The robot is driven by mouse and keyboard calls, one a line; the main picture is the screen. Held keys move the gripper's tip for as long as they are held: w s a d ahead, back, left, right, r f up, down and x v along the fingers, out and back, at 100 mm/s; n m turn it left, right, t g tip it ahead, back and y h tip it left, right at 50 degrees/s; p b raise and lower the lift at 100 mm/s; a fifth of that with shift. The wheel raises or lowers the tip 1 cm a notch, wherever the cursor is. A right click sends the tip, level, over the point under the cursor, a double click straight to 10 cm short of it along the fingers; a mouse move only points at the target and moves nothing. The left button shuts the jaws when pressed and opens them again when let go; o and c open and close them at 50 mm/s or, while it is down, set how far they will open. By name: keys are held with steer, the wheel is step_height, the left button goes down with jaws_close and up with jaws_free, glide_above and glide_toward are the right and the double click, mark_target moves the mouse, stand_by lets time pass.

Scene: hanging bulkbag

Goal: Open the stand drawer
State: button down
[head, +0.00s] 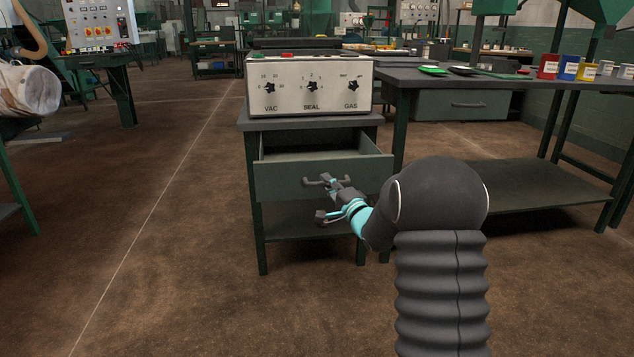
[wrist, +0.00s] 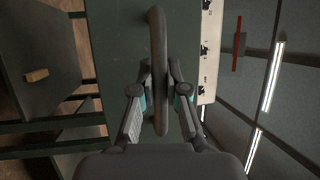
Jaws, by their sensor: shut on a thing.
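The stand (head: 250,185) is a dark green frame with a grey top. Its drawer (head: 280,181) is pulled partway out, and a gap shows above its front panel. The drawer front fills the middle of the wrist view (wrist: 115,55). A dark bar handle (wrist: 157,40) runs along the drawer front. My gripper (head: 325,180) is at the handle, and in the wrist view its fingers (wrist: 160,80) sit on both sides of the bar, shut on it. My gripper hides part of the handle in the head view. The inside of the drawer is mostly in shadow.
A control box (head: 310,98) with VAC, SEAL and GAS knobs stands on the stand. A workbench (head: 500,80) with its own closed drawer (head: 465,105) and several small coloured boxes is at the right. A shelf (head: 310,218) lies below the drawer. Open floor (head: 160,260) lies left.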

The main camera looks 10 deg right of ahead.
steer(key=shift+s+d, duration=0.15)
steer(key=shift+s, duration=0.15)
steer(key=c, duration=1.5)
jaws_free()
steer(key=shift+o, duration=0.2)
steer(key=v, duration=1.2)
